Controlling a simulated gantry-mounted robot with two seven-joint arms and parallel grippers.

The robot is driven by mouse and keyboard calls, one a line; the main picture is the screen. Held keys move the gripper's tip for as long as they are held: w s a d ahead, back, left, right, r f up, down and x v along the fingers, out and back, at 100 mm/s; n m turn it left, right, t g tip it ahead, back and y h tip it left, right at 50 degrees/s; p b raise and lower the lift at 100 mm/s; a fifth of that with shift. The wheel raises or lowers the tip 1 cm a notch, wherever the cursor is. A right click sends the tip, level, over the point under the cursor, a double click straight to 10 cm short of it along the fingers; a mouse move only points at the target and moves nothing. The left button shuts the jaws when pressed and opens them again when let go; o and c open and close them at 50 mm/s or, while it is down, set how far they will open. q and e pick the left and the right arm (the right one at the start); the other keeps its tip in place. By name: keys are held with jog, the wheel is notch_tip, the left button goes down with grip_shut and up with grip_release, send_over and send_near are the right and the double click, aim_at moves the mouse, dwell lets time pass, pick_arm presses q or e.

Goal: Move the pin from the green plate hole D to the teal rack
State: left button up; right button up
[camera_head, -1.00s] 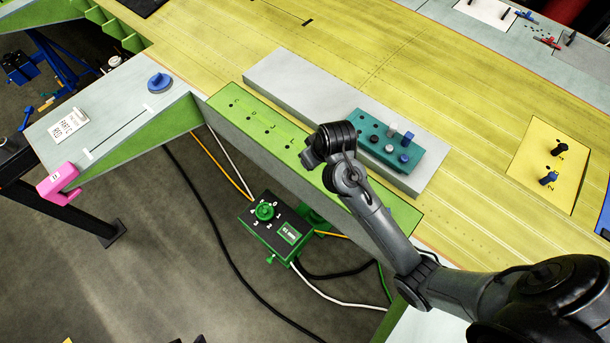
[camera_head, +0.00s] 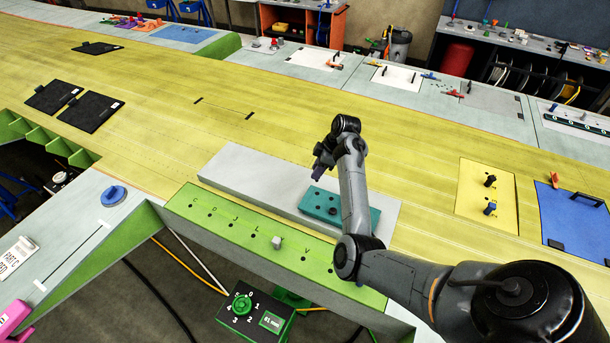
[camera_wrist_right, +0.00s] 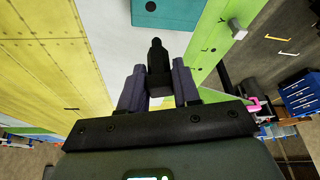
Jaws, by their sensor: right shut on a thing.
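My right gripper (camera_head: 320,172) is above the grey slab, near the left end of the teal rack. In the right wrist view, its fingers (camera_wrist_right: 158,88) are shut on a dark, narrow-tipped pin (camera_wrist_right: 157,65). The teal rack (camera_head: 310,211) lies on the grey slab; my arm hides much of it, and its corner also shows in the right wrist view (camera_wrist_right: 178,14). The green plate (camera_head: 205,219) has a row of lettered holes, including D. A grey pin (camera_head: 277,242) stands in the plate beyond L. My left gripper is out of view.
The grey slab (camera_head: 245,177) lies behind the green plate, on the yellow wing skin (camera_head: 150,125). A yellow plate with dark and blue pins (camera_head: 472,205) is at right. A green control box (camera_head: 250,315) hangs in front. The slab's left part is clear.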

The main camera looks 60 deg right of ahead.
jog(key=shift+d+f, duration=0.15)
jog(key=shift+d, duration=0.1)
jog(key=shift+f, duration=0.8)
notch_tip(320, 180, down, 3)
jog(key=b, duration=0.3)
jog(key=shift+f+b, duration=0.2)
jog(key=shift+b, duration=0.1)
jog(key=shift+f+b, duration=0.55)
jog(key=shift+b, duration=0.15)
jog(key=shift+p, duration=0.45)
jog(key=shift+f, duration=0.15)
jog(key=shift+f+b, duration=0.3)
jog(key=shift+f, duration=0.15)
jog(key=shift+f+b, duration=0.35)
jog(key=shift+f, duration=0.5)
